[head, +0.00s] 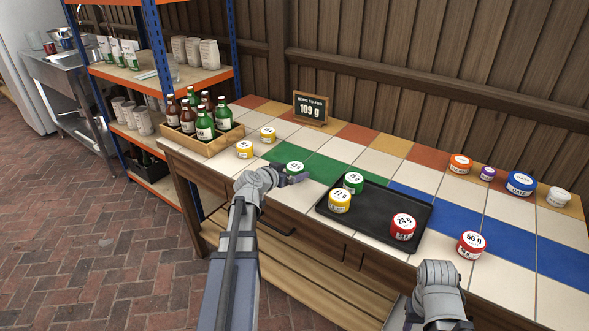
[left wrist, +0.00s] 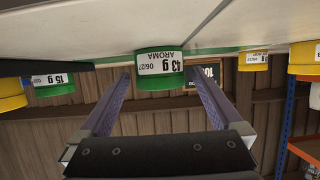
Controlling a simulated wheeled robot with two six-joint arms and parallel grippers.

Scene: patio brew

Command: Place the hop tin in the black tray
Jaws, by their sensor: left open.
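A green hop tin with a white lid (head: 295,168) stands on the green tiles left of the black tray. In the left wrist view, which is upside down, its label reads 43 g AROMA (left wrist: 160,64). My left gripper (head: 291,178) is open at this tin. In the wrist view its two fingers point toward the tin, one on each side, with gaps visible. The black tray (head: 372,218) holds a green 15 g tin (head: 353,182), a yellow tin (head: 340,201) and a red 24 g tin (head: 403,227). My right arm shows at the lower right; its fingers are not visible.
Two yellow tins (head: 244,149) (head: 267,135) and a wooden crate of bottles (head: 203,133) stand to the left. A sign (head: 310,108) reads 109 g. A red 56 g tin (head: 471,244) is right of the tray. Several tins, including a blue one (head: 521,184), line the back right.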

